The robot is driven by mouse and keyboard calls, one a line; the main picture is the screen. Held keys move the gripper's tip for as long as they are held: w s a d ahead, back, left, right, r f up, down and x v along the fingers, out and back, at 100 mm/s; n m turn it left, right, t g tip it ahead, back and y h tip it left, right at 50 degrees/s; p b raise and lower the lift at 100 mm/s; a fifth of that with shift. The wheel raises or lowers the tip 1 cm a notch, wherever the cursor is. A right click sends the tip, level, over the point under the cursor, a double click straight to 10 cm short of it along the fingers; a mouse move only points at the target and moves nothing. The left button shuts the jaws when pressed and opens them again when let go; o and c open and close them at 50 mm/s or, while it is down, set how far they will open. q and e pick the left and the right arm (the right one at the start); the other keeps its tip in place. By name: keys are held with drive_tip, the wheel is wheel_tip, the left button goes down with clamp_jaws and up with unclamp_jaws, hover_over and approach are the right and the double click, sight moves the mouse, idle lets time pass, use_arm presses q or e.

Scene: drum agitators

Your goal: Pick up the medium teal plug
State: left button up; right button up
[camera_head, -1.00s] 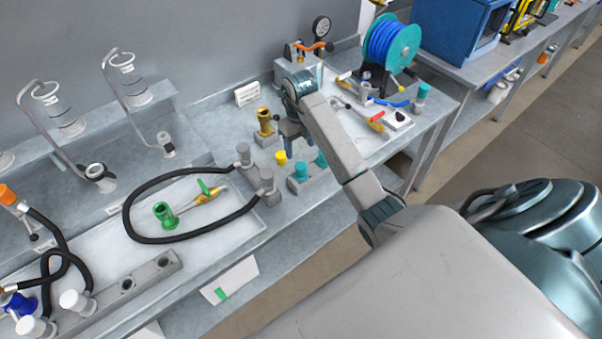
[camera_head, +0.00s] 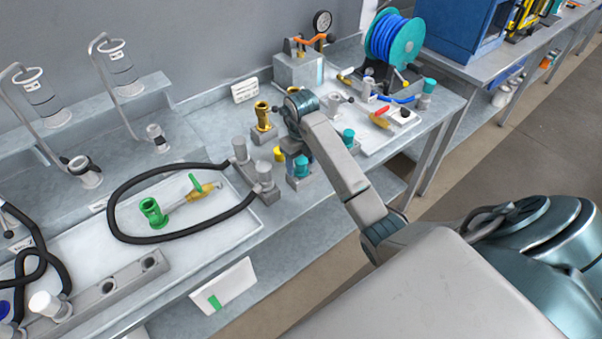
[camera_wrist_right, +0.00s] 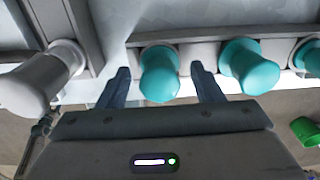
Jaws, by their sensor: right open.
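Several teal plugs stand in a grey rack (camera_wrist_right: 198,54) in the right wrist view. One teal plug (camera_wrist_right: 160,76) is between the fingers of my open right gripper (camera_wrist_right: 164,84), with a gap on each side. A second teal plug (camera_wrist_right: 249,66) is just right of the fingers, and a third (camera_wrist_right: 309,57) is at the right edge. I cannot tell for sure which one is medium. In the head view my right gripper (camera_head: 294,151) is right above the nearest teal plug (camera_head: 301,168); another teal plug (camera_head: 348,137) shows behind my arm. My left gripper is out of view.
A grey plug (camera_wrist_right: 38,82) stands left of the fingers. In the head view, a brass fitting (camera_head: 262,115) and a yellow plug (camera_head: 280,154) are close by my gripper. A black hose loop (camera_head: 113,205) lies on the left, and a blue hose reel (camera_head: 393,40) stands behind.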

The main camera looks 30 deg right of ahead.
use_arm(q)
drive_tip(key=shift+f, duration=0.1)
use_arm(e)
drive_tip(key=shift+f, duration=0.2)
drive_tip(key=c, duration=1.1)
drive_tip(key=shift+r, duration=0.1)
